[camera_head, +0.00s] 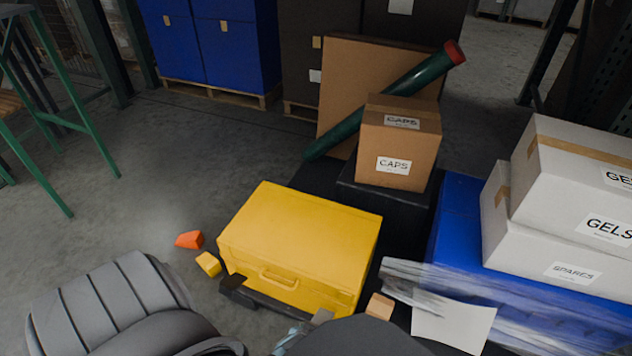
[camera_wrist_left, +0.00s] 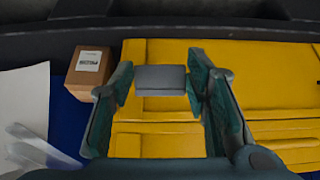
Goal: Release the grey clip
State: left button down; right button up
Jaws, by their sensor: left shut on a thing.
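The grey clip (camera_wrist_left: 160,79) is a small block between the fingers of my left gripper (camera_wrist_left: 161,84) in the left wrist view. The fingers are shut on its two sides. Behind it is the yellow tote (camera_wrist_left: 270,75), which stands closed in the head view (camera_head: 300,235). There, the clip (camera_head: 322,316) shows small at the tote's near edge, partly hidden by my left arm. Whether the clip touches the tote I cannot tell. A dark clip-like piece (camera_head: 235,283) sits at the tote's near left corner. My right gripper is not in view.
A small tan box (camera_head: 379,306) and a white sheet (camera_head: 455,322) lie right of the tote. Orange (camera_head: 190,240) and yellow (camera_head: 208,263) blocks lie left. A CAPS carton (camera_head: 398,145) and green tube (camera_head: 430,72) stand behind; white cartons (camera_head: 560,225) are at right.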

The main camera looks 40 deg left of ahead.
pick_arm(q)
jog(key=shift+s+d+f+b, duration=0.25)
jog(key=shift+s+f+b, duration=0.15)
jog(key=shift+s+f, duration=0.35)
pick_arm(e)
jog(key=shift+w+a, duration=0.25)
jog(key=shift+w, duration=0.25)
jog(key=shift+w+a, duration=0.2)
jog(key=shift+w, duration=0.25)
pick_arm(q)
jog(key=shift+w+f, duration=0.1)
jog(key=shift+f, duration=0.1)
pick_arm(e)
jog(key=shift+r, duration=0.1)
pick_arm(q)
jog(key=c, duration=1.3)
grip_release()
jog(key=shift+c, duration=0.2)
jog(key=o, duration=0.5)
jog(key=shift+w, duration=0.1)
jog(key=shift+c, duration=0.2)
notch_tip(320, 180, up, 10)
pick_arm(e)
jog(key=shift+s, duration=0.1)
pick_arm(q)
jog(key=shift+w+r, duration=0.1)
jog(key=shift+w, duration=0.05)
